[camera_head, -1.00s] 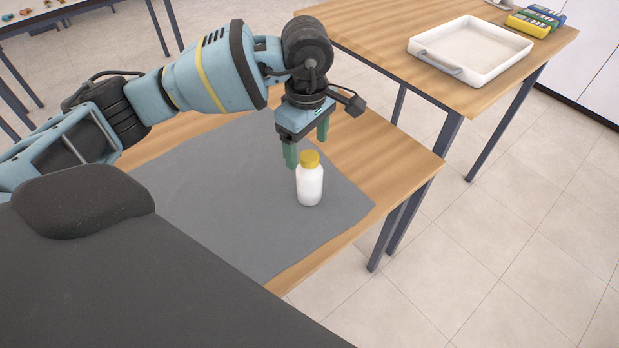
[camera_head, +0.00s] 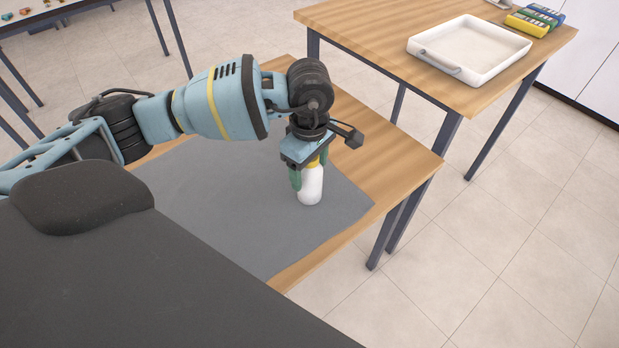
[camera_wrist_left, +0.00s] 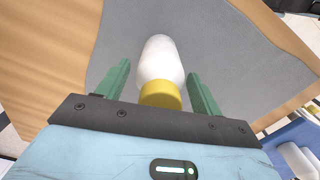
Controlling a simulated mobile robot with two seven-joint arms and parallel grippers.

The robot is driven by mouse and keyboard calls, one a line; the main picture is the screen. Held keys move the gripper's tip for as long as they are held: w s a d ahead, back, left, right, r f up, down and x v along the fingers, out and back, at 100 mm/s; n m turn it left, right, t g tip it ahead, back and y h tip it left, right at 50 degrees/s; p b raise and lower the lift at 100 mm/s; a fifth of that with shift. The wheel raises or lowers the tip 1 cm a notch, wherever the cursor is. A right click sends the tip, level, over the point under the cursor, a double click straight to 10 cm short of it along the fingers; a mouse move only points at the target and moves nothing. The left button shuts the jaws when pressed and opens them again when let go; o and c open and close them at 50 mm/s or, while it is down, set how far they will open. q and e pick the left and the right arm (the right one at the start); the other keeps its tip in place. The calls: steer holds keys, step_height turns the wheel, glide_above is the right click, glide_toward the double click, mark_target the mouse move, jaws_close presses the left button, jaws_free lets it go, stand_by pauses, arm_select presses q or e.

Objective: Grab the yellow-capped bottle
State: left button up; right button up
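The yellow-capped bottle (camera_head: 311,187) is white and stands upright on the grey mat (camera_head: 220,200). It also shows in the left wrist view (camera_wrist_left: 161,62), with its yellow cap (camera_wrist_left: 160,94) close to the gripper's palm. My left gripper (camera_head: 309,174) points down over the bottle, and its green fingers reach down on either side of it. In the left wrist view a narrow gap shows between each finger and the bottle, so the gripper is open around it. The gripper partly hides the cap in the head view. My right gripper is not in view.
The mat lies on a wooden table (camera_head: 405,160), and the bottle is near its right side. A second wooden table (camera_head: 375,35) behind holds a white tray (camera_head: 475,75) and several coloured boxes (camera_head: 535,20). The mat around the bottle is clear.

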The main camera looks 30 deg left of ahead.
arm_select(q)
steer(key=c, duration=1)
steer(key=shift+r, duration=0.15)
steer(key=shift+r, duration=0.6)
step_height(320, 180, up, 2)
steer(key=shift+s+r, duration=0.1)
steer(key=s+d, duration=0.1)
steer(key=s, duration=0.4)
steer(key=s+d+r, duration=0.1)
steer(key=s+d, duration=0.1)
steer(key=s, duration=0.3)
steer(key=s+d+b, duration=0.1)
steer(key=s, duration=0.4)
steer(key=shift+d+r, duration=0.15)
steer(key=shift+d, duration=0.25)
